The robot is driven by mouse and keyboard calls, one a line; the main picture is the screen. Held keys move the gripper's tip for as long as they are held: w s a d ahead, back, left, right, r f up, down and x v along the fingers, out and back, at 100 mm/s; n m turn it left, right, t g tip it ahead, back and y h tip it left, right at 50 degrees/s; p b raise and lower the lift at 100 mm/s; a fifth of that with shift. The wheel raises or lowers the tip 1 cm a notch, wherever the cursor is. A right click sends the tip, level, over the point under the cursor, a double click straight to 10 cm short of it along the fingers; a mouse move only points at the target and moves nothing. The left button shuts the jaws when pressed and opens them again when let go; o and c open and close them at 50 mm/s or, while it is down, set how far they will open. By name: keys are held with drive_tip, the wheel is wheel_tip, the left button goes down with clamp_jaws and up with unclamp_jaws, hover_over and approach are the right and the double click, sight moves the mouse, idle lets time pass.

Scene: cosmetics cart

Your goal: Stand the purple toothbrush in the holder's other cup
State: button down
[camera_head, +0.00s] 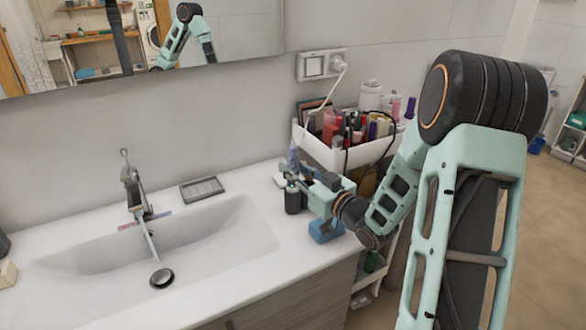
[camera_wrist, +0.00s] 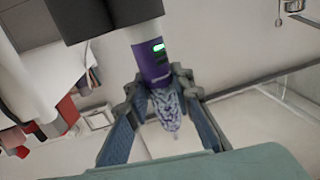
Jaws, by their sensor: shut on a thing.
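The purple toothbrush (camera_wrist: 152,62) is thick-bodied, with a small green light and a patterned narrower end that lies between my fingers in the wrist view. My gripper (camera_wrist: 168,108) is shut on that end. A dark holder cup (camera_wrist: 108,14) meets the purple body at the top of the wrist view; I cannot tell whether the base is inside it or only in line with it. In the head view my gripper (camera_head: 305,178) is over the counter, by a dark cup (camera_head: 293,201) of the holder. A pale purple tip (camera_head: 292,154) shows above it. The second cup is not clearly distinguishable.
A white cart bin (camera_head: 335,158) full of cosmetics stands close behind my gripper. A blue object (camera_head: 325,231) lies at the counter edge under my wrist. The sink basin (camera_head: 225,240), tap (camera_head: 135,190) and grey soap dish (camera_head: 202,189) are to the left.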

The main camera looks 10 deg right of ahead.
drive_tip(key=shift+f+b, duration=0.8)
drive_tip(key=shift+f, duration=0.1)
drive_tip(key=c, duration=1.6)
unclamp_jaws()
drive_tip(key=v, duration=1.2)
drive_tip(key=shift+d, duration=0.1)
